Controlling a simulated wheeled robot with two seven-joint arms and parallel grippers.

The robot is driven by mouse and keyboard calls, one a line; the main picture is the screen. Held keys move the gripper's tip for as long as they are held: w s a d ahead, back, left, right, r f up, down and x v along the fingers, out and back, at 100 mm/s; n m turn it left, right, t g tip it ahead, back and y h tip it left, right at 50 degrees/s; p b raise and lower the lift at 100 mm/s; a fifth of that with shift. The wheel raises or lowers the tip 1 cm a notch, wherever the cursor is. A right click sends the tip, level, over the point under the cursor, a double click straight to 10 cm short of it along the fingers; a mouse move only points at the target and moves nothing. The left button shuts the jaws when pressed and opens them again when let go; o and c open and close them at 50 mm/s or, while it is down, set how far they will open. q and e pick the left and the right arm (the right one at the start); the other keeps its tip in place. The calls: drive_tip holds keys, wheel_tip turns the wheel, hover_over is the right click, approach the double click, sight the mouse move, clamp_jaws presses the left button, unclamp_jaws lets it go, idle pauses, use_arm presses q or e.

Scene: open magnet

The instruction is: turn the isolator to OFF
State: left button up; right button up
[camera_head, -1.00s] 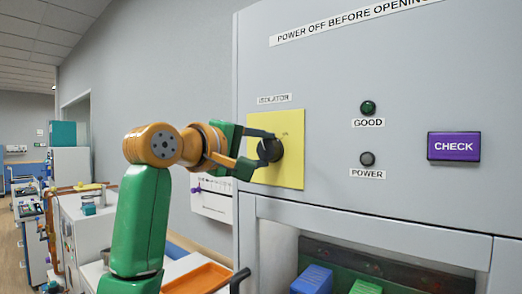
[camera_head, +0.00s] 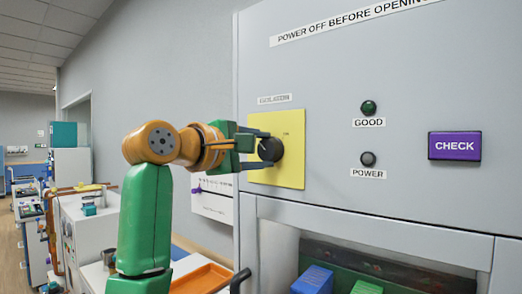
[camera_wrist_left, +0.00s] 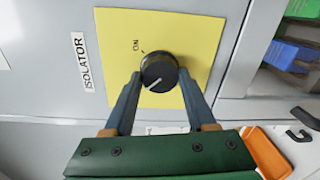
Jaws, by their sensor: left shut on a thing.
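The isolator is a round black knob (camera_head: 270,149) on a yellow plate (camera_head: 291,170) on the grey cabinet front. I see no OFF mark. My left gripper (camera_head: 262,146) is shut on the knob, with one finger on each side of it in the left wrist view (camera_wrist_left: 158,88). My right gripper is not in view.
Right of the plate are a green GOOD lamp (camera_head: 368,108), a dark POWER lamp (camera_head: 367,158) and a purple CHECK button (camera_head: 454,146). Below is an opening with blue and green blocks. An orange tray (camera_head: 205,279) lies at lower left.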

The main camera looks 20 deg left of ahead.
use_arm(q)
drive_tip(key=o, duration=1.4)
drive_tip(key=shift+c, duration=0.2)
drive_tip(key=shift+s+f, duration=0.1)
drive_tip(key=shift+s, duration=0.05)
drive_tip(key=b+v, duration=0.4)
drive_tip(key=v, duration=0.3)
